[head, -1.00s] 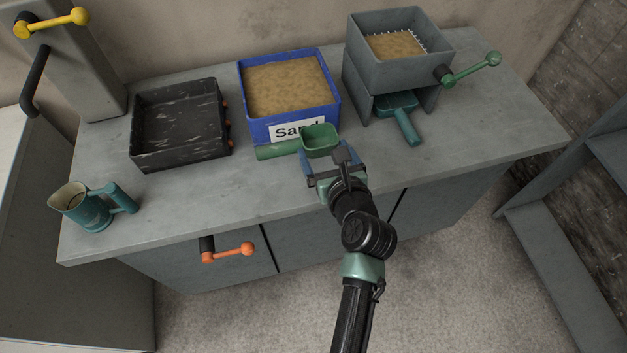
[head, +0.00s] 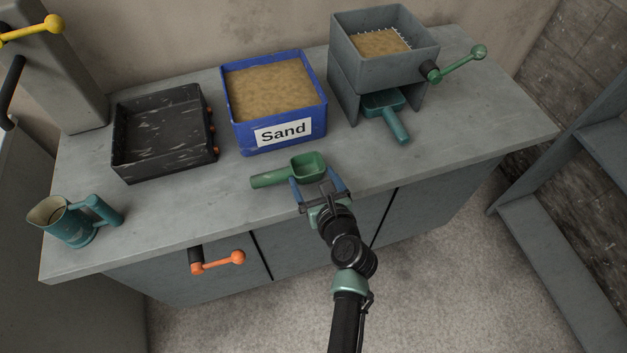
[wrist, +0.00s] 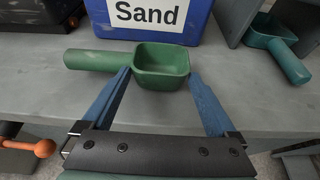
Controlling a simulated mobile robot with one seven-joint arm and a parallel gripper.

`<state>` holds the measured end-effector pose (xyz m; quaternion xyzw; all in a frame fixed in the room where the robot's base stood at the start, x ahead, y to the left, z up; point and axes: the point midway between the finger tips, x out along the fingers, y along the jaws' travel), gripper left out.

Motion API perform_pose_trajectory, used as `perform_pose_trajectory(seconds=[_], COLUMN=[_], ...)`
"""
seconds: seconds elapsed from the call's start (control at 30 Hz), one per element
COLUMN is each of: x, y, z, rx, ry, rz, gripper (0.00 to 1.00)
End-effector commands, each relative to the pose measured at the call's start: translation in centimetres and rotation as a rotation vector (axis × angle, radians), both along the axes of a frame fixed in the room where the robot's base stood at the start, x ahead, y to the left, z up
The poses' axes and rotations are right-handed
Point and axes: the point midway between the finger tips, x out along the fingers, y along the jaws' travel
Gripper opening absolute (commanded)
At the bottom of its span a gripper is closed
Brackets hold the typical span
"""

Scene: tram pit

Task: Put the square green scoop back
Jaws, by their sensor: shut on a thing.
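The square green scoop (head: 307,168) has a square bowl and a thick round handle pointing left. It also shows in the wrist view (wrist: 162,66). My gripper (head: 319,186) is shut on the scoop's bowl, with one blue finger on each side. The scoop is level, in front of the blue Sand bin (head: 317,128). I cannot tell whether it touches the counter or hangs just above it. A second, teal scoop (head: 396,126) lies under the grey sieve box (head: 400,62), its handle sticking out to the front.
On the grey counter (head: 180,208) a black tray (head: 160,138) stands left of the bin, and a teal jug (head: 75,222) stands at the left front. A green crank (head: 460,65) juts from the sieve box. An orange handle (head: 218,262) sticks out of the counter front.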

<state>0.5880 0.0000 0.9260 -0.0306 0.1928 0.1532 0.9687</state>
Motion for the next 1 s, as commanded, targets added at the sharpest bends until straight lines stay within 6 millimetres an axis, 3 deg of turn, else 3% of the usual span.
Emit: perform_pose_trajectory(seconds=[0.4,0.43,0.83,1.0], x=[0.0,0.0,0.0,-2.4], y=[0.0,0.0,-0.1,-0.7], z=[-0.7,-0.6,-1.0,0.4], rx=[0.001,0.0,-0.001,0.001], ry=[-0.001,0.0,-0.001,0.0], rz=[0.001,0.001,-0.001,-0.002], gripper=[0.35,0.98,1.0,1.0])
